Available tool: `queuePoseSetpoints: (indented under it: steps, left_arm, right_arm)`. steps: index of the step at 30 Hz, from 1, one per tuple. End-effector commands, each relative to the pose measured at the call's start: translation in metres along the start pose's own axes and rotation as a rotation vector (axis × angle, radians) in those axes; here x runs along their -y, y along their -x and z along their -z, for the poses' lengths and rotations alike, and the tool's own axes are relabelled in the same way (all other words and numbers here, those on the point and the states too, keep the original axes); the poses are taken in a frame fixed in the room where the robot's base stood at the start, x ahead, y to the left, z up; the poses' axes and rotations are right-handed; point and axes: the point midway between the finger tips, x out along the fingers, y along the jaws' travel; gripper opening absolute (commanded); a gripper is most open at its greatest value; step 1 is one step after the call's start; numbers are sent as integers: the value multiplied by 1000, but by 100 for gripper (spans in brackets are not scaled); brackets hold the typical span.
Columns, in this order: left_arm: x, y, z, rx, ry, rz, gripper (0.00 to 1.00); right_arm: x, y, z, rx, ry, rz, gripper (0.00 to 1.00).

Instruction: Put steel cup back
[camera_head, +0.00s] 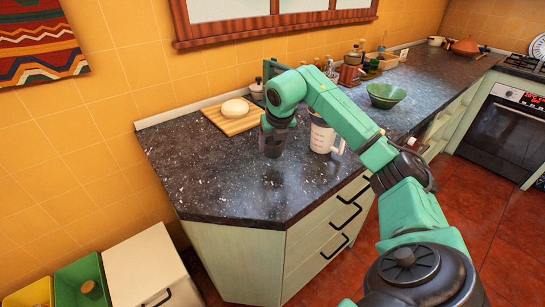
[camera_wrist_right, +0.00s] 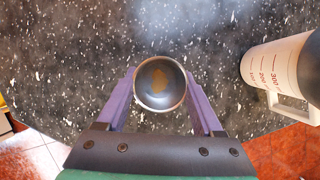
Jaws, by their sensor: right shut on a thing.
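The steel cup (camera_wrist_right: 160,83) is seen from above in the right wrist view. It has a round rim and a grey inside with a yellowish-brown patch at the bottom. The two purple fingers of my right gripper (camera_wrist_right: 160,95) are shut on it from both sides. In the head view my right gripper (camera_head: 274,143) points down over the near part of the dark countertop, left of the measuring jug. The cup is hard to make out there, and I cannot tell whether it touches the counter. My left gripper is not in view.
A white measuring jug (camera_head: 321,136) stands close right of the gripper. A wooden board (camera_head: 219,115) with a pale round item (camera_head: 235,108) lies behind left. A green bowl (camera_head: 386,95) and several jars stand further back. The speckled countertop (camera_head: 210,180) is clear at front left.

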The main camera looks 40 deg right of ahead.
Motion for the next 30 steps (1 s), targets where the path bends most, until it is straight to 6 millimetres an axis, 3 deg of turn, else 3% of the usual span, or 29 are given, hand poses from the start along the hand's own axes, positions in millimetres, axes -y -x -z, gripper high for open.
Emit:
queuePoseSetpoints:
  steps: [6,17,18,20,30]
  left_arm:
    - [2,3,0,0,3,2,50]
    - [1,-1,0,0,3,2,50]
    - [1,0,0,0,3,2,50]
    - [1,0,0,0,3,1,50]
    - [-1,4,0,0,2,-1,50]
  right_arm:
    - [0,-35,16,-2,0,1,9]
    - [0,-42,18,1,-1,1,9]
    - [0,-41,18,1,-1,0,80]
    - [0,-40,18,0,-1,0,98]
    - [0,-36,16,1,-1,0,98]
